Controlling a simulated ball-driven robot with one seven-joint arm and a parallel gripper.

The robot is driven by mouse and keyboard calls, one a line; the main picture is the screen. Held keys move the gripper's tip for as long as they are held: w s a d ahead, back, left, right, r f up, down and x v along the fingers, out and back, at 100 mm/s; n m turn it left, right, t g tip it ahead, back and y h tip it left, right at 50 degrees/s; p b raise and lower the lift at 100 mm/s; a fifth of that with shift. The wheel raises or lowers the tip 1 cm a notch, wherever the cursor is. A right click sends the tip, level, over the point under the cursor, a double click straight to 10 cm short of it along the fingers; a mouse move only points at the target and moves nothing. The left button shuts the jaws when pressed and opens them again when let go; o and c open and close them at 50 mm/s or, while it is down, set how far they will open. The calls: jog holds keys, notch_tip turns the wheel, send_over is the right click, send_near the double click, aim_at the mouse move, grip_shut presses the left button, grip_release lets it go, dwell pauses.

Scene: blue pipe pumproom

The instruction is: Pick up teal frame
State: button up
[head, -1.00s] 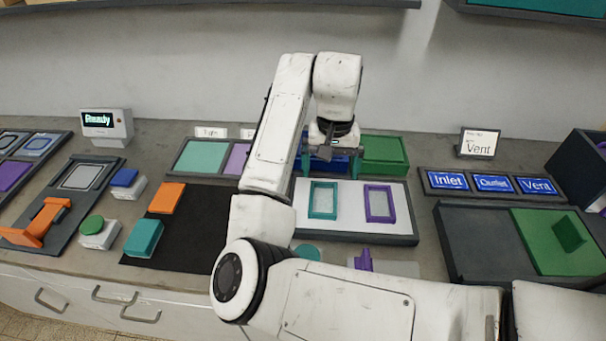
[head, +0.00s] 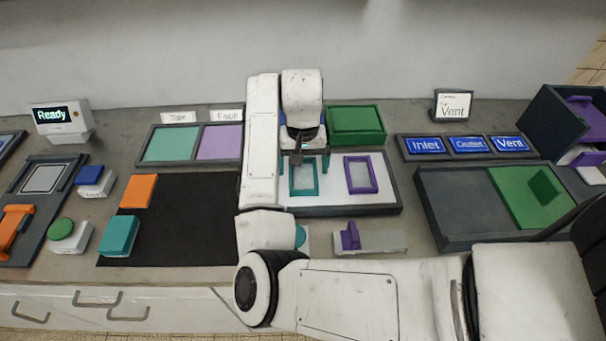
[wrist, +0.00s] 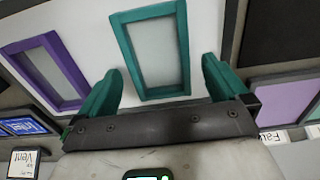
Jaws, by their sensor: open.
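The teal frame (head: 303,194) is a thin open rectangle lying flat on the white board (head: 331,187), left of a purple frame (head: 376,176). In the wrist view the teal frame (wrist: 124,52) lies ahead, with its near edge (wrist: 165,92) showing between my fingers. My gripper (head: 304,163) has teal fingers and hangs over the far end of the frame in the head view. In the wrist view my gripper (wrist: 161,72) is open and empty, with one finger on each side of the frame. Whether the fingers touch it cannot be told.
The purple frame also shows in the wrist view (wrist: 60,60). A green box (head: 356,122) stands behind the board. A black mat (head: 180,220) with orange (head: 139,191) and teal (head: 119,236) blocks lies left. A purple-handled piece (head: 350,236) sits in front.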

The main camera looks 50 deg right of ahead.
jog(key=shift+f, duration=0.55)
jog(key=c, duration=1.1)
jog(key=shift+r, duration=0.1)
